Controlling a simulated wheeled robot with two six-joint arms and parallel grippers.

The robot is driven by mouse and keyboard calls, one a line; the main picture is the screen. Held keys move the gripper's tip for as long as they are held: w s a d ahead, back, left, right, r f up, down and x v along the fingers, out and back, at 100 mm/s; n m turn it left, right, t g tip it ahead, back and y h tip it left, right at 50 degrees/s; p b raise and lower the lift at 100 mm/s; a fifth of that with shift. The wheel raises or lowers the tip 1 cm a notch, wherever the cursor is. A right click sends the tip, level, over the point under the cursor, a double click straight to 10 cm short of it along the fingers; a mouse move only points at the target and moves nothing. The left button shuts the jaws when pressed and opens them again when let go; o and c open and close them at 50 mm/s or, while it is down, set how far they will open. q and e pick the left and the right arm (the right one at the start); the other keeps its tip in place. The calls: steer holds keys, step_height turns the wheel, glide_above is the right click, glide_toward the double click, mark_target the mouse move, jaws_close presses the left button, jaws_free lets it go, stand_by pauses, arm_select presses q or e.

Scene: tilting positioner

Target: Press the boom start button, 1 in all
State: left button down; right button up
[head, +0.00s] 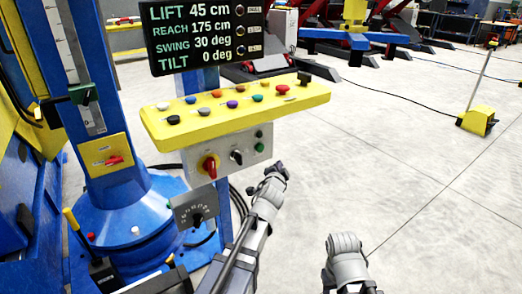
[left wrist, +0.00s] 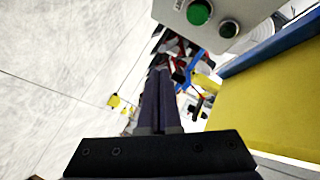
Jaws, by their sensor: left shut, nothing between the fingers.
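The grey switch box (head: 228,158) hangs under the yellow button panel and carries a green button (head: 259,147) with a black button (head: 259,134) above it. I cannot read which one is labelled boom start. In the left wrist view the green button (left wrist: 199,12) and the black button (left wrist: 229,29) show at the top, right of the finger line. My left gripper (head: 277,170) is to the lower right of the box, apart from it. Its fingers (left wrist: 158,78) are shut and empty. My right arm shows at the bottom, but its gripper is out of view.
The yellow panel (head: 318,92) holds several coloured buttons. The box also has a red rotary switch (head: 210,166) and a black selector (head: 236,157). A dial plate (head: 196,210) is below. A display (head: 203,35) stands above, a blue column at left.

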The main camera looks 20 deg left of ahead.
arm_select(q)
steer(key=w+a, duration=0.5)
steer(key=a, duration=0.2)
steer(key=shift+w, duration=0.2)
steer(key=shift+w+a, duration=0.1)
stand_by(2.1)
steer(key=shift+w+a, duration=0.2)
steer(key=shift+w+a, duration=0.25)
steer(key=shift+a, duration=0.15)
stand_by(0.8)
steer(key=shift+d, duration=0.1)
steer(key=shift+s+d, duration=0.55)
steer(key=shift+d, duration=0.1)
steer(key=shift+s+d, duration=0.8)
steer(key=shift+d, duration=0.2)
steer(key=shift+s+d, duration=0.75)
steer(key=shift+d, duration=0.2)
